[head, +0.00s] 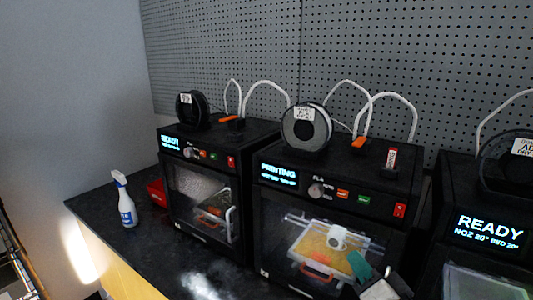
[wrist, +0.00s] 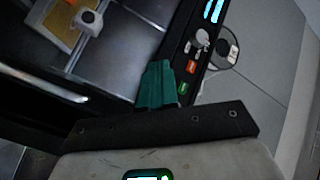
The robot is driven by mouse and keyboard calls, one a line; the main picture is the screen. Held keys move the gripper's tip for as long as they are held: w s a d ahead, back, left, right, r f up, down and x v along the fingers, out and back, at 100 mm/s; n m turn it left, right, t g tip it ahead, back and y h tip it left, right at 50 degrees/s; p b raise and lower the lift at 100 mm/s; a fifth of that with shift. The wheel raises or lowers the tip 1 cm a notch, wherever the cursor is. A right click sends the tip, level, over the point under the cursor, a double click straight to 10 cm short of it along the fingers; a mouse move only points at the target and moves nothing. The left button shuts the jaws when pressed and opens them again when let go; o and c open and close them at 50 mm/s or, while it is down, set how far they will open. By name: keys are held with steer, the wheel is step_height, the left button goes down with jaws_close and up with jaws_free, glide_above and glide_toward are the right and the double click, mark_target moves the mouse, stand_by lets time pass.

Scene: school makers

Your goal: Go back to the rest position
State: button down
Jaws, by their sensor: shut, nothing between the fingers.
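My gripper (head: 357,262), with teal fingers, shows at the bottom of the head view, in front of the middle printer (head: 330,192). In the wrist view the gripper (wrist: 158,70) has its fingers together with nothing between them. It points towards a printer with a knob and coloured buttons. In the head view the fingers cover part of the middle printer's front; I cannot tell how far they are from it.
The left printer (head: 177,168) reads READY, the middle one PRINTING, and the right printer (head: 487,232) READY. A spray bottle (head: 127,209) and a red box (head: 156,191) stand left on the dark bench (head: 112,225). Pegboard (head: 375,55) backs the bench. The bench's front left is clear.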

steer(key=s+d+f+n+g+h, duration=0.1)
steer(key=s+d+f+n+g, duration=0.2)
steer(key=s+f, duration=0.55)
steer(key=s+d+f+n+g+h, duration=0.15)
steer(key=s+f+g, duration=0.35)
steer(key=f, duration=0.6)
steer(key=s+d+f+n+g, duration=0.1)
steer(key=s+f+g, duration=0.3)
steer(key=s, duration=0.6)
steer(key=s+d+f+n+g, duration=0.1)
steer(key=s+f+g, duration=0.3)
steer(key=s, duration=0.6)
steer(key=shift+d+f+n, duration=0.35)
steer(key=shift+d+n, duration=0.05)
steer(key=shift+n, duration=0.25)
